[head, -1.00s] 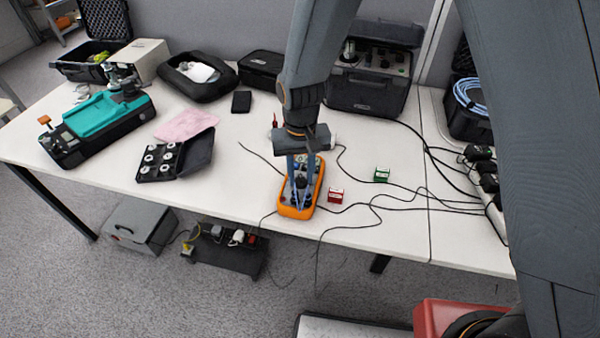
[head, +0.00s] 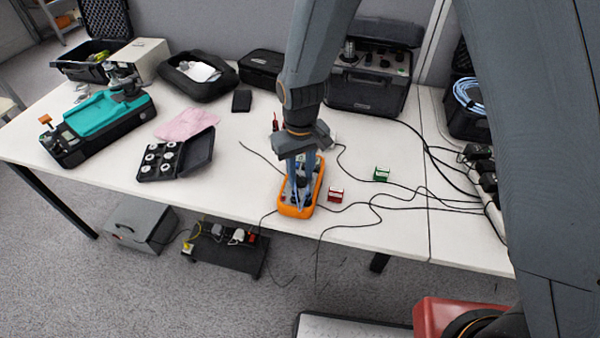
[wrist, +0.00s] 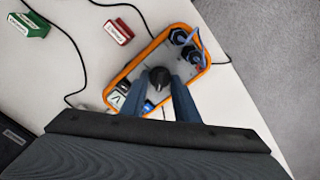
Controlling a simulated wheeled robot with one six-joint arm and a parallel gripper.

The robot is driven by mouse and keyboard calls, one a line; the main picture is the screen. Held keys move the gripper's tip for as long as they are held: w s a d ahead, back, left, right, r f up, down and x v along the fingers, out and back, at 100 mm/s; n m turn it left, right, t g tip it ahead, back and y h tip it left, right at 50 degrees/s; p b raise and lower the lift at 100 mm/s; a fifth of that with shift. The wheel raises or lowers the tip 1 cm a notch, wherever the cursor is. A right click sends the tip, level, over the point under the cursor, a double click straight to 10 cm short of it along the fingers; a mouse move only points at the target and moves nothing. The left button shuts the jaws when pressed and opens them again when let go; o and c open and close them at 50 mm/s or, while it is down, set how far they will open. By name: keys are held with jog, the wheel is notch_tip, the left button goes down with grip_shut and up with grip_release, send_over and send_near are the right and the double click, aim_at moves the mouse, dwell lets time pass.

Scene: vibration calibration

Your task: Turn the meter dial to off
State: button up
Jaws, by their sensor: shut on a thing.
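The orange-edged meter (head: 301,208) lies flat near the front edge of the white table. In the wrist view its orange rim (wrist: 127,72) surrounds a grey face. The black round dial (wrist: 159,77) sits near the middle of that face. My gripper (head: 301,186) points down over the meter. In the wrist view my gripper (wrist: 165,88) has its two blue-grey fingers at the dial, shut on it. Part of the face, including its display end, is hidden by the fingers and wrist. The dial's pointer mark is too small to read.
A red box (head: 335,195) and a green box (head: 381,174) stand right of the meter, with black cables around them. An open black case of weights (head: 196,158) and a teal device (head: 98,118) are on the left.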

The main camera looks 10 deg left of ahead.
aim_at(300, 177)
jog(key=o, duration=1.1)
notch_tip(300, 177, up, 7)
jog(key=shift+f+b, duration=0.1)
jog(key=shift+b, duration=0.5)
jog(key=shift+r, duration=0.55)
jog(key=shift+d, duration=0.1)
jog(key=shift+c, duration=0.2)
